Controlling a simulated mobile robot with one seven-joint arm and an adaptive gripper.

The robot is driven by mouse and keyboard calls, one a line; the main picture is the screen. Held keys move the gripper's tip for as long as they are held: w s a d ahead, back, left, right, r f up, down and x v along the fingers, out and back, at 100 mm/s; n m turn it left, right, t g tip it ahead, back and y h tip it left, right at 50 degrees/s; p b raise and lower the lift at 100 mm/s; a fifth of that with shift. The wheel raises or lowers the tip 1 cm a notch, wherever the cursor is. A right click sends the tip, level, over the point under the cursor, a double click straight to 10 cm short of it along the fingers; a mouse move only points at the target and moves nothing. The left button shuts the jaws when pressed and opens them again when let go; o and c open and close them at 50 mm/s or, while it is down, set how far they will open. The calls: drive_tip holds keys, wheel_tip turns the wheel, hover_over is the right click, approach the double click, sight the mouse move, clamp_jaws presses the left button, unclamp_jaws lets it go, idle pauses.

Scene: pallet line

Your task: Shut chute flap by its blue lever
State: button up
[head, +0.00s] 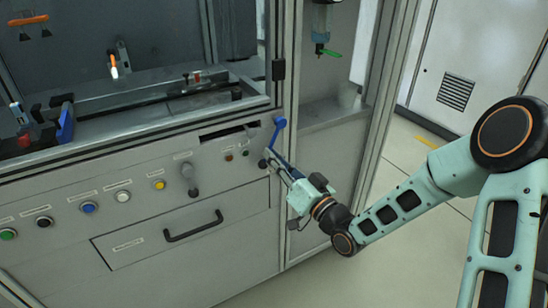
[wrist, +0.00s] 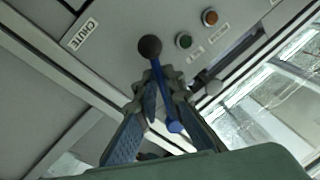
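The blue lever (head: 277,134) is on the right end of the grey control panel. It slants down from its blue hub to a black ball knob (head: 262,163). In the wrist view the lever (wrist: 158,82) runs between my fingers, with the knob (wrist: 150,46) beyond the fingertips. My gripper (wrist: 164,82) has its fingertips closed in on the lever's shaft from both sides. It also shows at the lever's lower part in the head view (head: 276,165). A dark slot (head: 229,131) lies left of the lever; I cannot make out the flap itself.
Panel buttons (head: 88,207) and a black-knobbed handle (head: 189,178) lie to the left, above a drawer with a black handle (head: 193,227). A "CHUTE" label (wrist: 79,34) shows in the wrist view. An upright frame post (head: 287,215) stands close by. The floor at right is open.

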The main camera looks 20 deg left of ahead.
drive_tip(key=o, duration=0.4)
drive_tip(key=v, duration=1.2)
